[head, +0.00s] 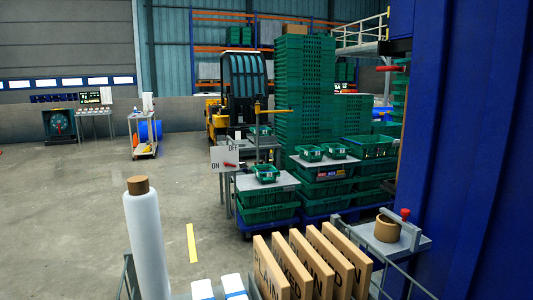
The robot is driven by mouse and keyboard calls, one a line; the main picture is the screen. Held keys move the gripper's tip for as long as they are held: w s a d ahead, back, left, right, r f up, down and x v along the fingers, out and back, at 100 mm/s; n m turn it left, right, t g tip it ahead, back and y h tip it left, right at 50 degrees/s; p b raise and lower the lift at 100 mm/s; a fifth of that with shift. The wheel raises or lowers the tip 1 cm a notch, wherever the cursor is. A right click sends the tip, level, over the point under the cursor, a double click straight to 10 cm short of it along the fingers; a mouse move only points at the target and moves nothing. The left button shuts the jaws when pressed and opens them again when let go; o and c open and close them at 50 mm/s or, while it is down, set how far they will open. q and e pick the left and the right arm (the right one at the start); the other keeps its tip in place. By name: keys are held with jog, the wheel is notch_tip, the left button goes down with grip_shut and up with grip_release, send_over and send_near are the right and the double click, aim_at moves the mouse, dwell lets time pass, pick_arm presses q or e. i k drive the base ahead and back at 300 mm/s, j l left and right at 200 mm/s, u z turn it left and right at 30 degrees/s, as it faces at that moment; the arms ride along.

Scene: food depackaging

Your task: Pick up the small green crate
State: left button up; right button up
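Several small green crates with white labels are in the head view. One small green crate (265,173) sits upright on a grey board (246,185) on top of a stack of larger green crates. Two more, a small green crate (309,154) and another small green crate (335,151), stand side by side on a second board to the right and farther back. Another small one (261,131) shows behind, on a grey stand. I cannot tell which one the task means. Neither of my grippers is in view.
Cardboard boxes (314,262), a wrapped white roll (146,235) and a tape roll (387,229) are close in front. An ON/OFF sign (224,158) stands left of the nearest small crate. A blue wall fills the right. Open floor (85,210) lies left; a forklift (243,85) stands behind.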

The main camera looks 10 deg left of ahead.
aim_at(309, 155)
jog(key=j+u, duration=0.25)
jog(key=u, duration=0.15)
jog(key=j+u, duration=0.5)
jog(key=u, duration=0.25)
jog(key=j+u, duration=0.25)
jog(key=u, duration=0.15)
jog(key=i+j+u, duration=0.35)
jog(key=i+j, duration=0.9)
jog(key=i+l+z, duration=0.1)
jog(key=i+z, duration=0.35)
jog(key=i, duration=0.35)
jog(key=i+j+z, duration=0.15)
jog(key=i+z, duration=0.3)
jog(key=i, duration=0.3)
jog(key=i+l+z, duration=0.1)
jog(key=i+z, duration=0.25)
jog(key=i, duration=0.2)
jog(key=i+j+z, duration=0.1)
jog(key=i+z, duration=0.25)
jog(key=i, duration=0.2)
jog(key=i+j+z, duration=0.2)
jog(key=i+z, duration=0.15)
jog(key=i, duration=0.2)
jog(key=i+l+z, duration=0.15)
jog(key=i+z, duration=0.3)
jog(key=i, duration=0.55)
jog(key=i+j+z, duration=0.2)
jog(key=i+z, duration=0.25)
jog(key=i, duration=2)
